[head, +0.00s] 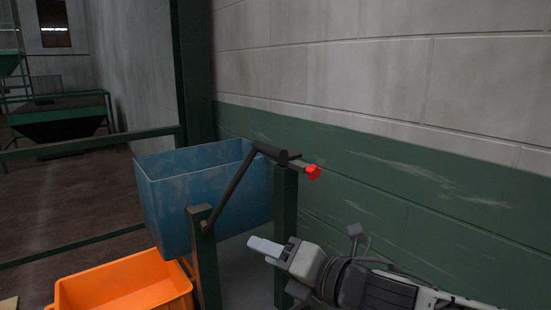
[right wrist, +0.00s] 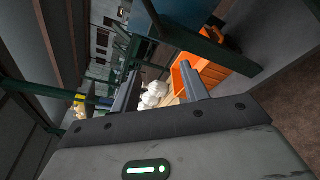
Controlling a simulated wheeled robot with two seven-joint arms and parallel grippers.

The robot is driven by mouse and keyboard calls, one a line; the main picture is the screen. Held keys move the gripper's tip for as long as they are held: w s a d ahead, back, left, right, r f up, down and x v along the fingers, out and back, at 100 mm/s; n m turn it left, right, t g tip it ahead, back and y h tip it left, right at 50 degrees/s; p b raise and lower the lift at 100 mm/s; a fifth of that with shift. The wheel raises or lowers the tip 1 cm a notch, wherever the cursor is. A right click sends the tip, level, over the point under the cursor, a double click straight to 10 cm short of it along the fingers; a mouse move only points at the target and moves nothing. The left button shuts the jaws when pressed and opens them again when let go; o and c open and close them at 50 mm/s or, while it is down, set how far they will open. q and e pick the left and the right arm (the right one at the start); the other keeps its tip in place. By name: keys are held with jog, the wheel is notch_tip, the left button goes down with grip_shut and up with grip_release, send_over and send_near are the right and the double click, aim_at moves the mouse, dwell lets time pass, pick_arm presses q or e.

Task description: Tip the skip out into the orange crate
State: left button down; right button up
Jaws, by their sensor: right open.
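The blue skip (head: 190,190) hangs upright between green posts, its open top facing up. A dark bar handle (head: 240,180) runs along its near side, with a red knob (head: 313,172) at its right end. The orange crate (head: 130,283) stands on the floor below and left of the skip; it also shows in the right wrist view (right wrist: 187,84). My right gripper (head: 262,246) is open and empty, low in front of the right post, below the red knob and apart from it. It also shows in the right wrist view (right wrist: 162,72). My left gripper is out of view.
Green posts (head: 286,235) stand close to my right gripper. A green rail (head: 90,143) crosses the left side. A block wall (head: 390,90) closes off the right. White lumpy things (right wrist: 153,94) lie beside the crate in the right wrist view.

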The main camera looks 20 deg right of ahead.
aim_at(275, 151)
jog(key=d+r+n+t+h+b, duration=0.1)
jog(key=d+r+n+t+h, duration=0.2)
jog(key=d+r+n, duration=0.9)
jog(key=shift+m, duration=0.7)
jog(key=x, duration=0.5)
jog(key=a+p+x, duration=0.1)
jog(key=x, duration=0.5)
jog(key=r+x, duration=0.1)
jog(key=x, duration=0.4)
jog(key=shift+s+a, duration=0.1)
jog(key=shift+a, duration=0.2)
grip_shut()
jog(key=shift+p, duration=0.3)
